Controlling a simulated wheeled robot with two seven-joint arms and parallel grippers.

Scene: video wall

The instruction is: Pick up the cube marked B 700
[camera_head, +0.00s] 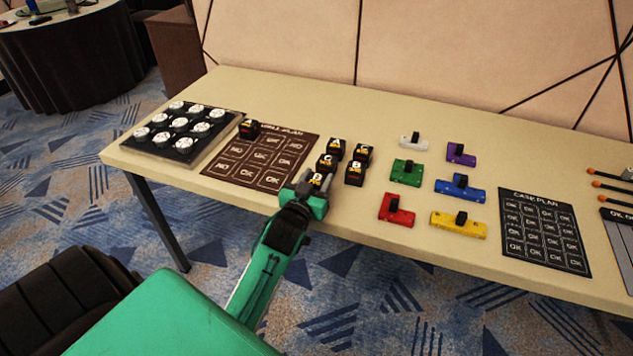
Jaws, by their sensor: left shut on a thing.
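Several small black cubes with white letters and yellow marks stand grouped at the middle of the long table (400,115). The nearest cube (316,179) shows what looks like a B; its number is too small to read. My left gripper (311,189) is shut on this cube at the front of the group, and hides part of it. Close behind are a cube with what looks like a C (327,163), a cube marked A (337,147), and two cubes to the right (362,154) (354,173). My right gripper is not in view.
A dark plan board (262,157) lies left of the cubes with one black cube (249,129) on its far left corner. A tray of white round pieces (185,155) is farther left. Coloured knobbed blocks (405,172) and another plan board (546,232) lie to the right.

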